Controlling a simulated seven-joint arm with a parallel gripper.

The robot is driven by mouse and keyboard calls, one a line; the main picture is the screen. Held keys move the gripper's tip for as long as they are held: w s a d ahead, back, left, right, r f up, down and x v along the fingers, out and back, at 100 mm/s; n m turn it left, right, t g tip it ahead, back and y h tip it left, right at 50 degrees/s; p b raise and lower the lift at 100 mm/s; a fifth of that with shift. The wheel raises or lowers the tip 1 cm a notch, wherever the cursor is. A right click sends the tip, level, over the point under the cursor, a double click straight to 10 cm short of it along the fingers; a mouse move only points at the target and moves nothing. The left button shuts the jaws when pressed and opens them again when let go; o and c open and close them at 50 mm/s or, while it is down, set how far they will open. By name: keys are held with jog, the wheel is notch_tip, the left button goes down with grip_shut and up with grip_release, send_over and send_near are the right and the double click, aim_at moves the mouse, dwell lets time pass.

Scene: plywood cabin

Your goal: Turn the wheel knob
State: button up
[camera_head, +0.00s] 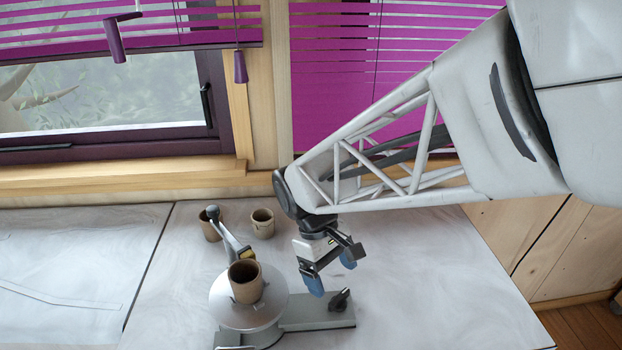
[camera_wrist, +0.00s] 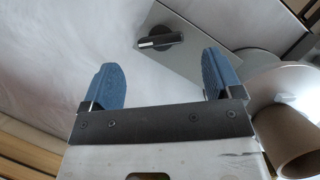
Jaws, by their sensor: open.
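The wheel knob (camera_head: 340,299) is a small black knob on the right end of a flat grey base (camera_head: 305,313). In the wrist view the knob (camera_wrist: 161,41) lies beyond the fingertips, sideways between them, with a pale line along its bar. A round silver wheel (camera_head: 225,302) stands on the left part of the base and carries a brown cup (camera_head: 246,282). My gripper (camera_head: 332,280) points down just above the knob, apart from it. Its two blue fingers are spread and empty, as the wrist view shows too (camera_wrist: 161,68).
Two more brown cups (camera_head: 262,223) (camera_head: 209,229) stand behind the wheel. The pale table (camera_head: 420,270) is clear right of the base. A window with purple blinds is behind.

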aim_at(339, 295)
jog(key=shift+x, duration=2.6)
jog(key=c, duration=0.9)
